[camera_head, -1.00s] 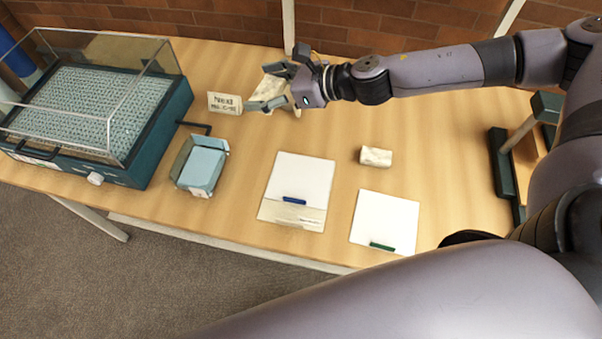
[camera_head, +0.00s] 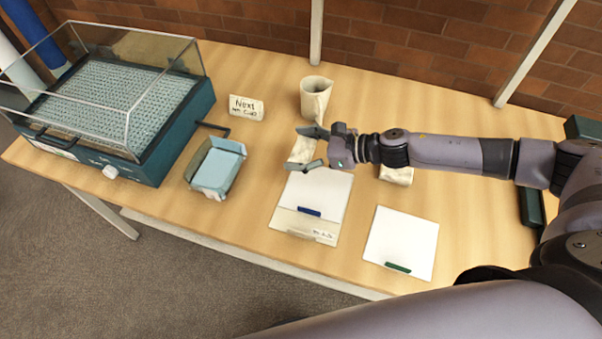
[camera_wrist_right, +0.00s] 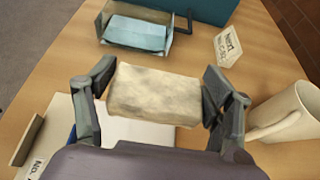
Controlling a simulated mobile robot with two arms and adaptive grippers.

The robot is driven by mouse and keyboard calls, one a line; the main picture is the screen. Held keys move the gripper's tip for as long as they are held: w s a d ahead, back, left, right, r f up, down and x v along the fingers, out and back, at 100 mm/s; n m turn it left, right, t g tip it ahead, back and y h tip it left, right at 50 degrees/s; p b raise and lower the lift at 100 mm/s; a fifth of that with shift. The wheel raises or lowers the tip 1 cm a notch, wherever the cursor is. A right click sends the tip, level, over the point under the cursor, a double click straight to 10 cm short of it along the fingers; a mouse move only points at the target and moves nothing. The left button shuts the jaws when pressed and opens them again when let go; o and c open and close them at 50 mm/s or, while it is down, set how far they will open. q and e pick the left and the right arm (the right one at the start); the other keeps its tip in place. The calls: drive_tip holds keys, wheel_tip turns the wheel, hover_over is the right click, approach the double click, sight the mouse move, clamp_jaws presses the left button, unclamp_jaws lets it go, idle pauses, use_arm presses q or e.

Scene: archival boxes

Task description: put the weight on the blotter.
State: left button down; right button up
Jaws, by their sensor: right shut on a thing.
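My right gripper (camera_head: 310,148) is shut on a cream, marbled block, the weight (camera_head: 302,151). In the right wrist view the weight (camera_wrist_right: 154,94) sits between both fingers (camera_wrist_right: 157,98). In the head view it shows over the far edge of a white sheet with a blue tab (camera_head: 323,190). A second white sheet with a green tab (camera_head: 402,240) lies to the right. A light blue pad (camera_head: 217,168) lies in a small open tray to the left. The frames do not settle which of these is the blotter. My left gripper is not in view.
A similar pale block (camera_head: 397,176) lies partly behind my right arm. A cream jug (camera_head: 315,100) and a small lettered sign (camera_head: 246,107) stand at the back. A teal case with a clear cover (camera_head: 110,110) fills the left end of the table.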

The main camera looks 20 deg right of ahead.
sight(300, 177)
wheel_tip(300, 177, down, 9)
drive_tip(key=shift+r+b, duration=0.1)
drive_tip(key=shift+b, duration=0.2)
drive_tip(key=shift+f, duration=0.3)
drive_tip(key=o, duration=1.5)
drive_tip(key=shift+o, duration=0.2)
drive_tip(key=shift+r, duration=0.15)
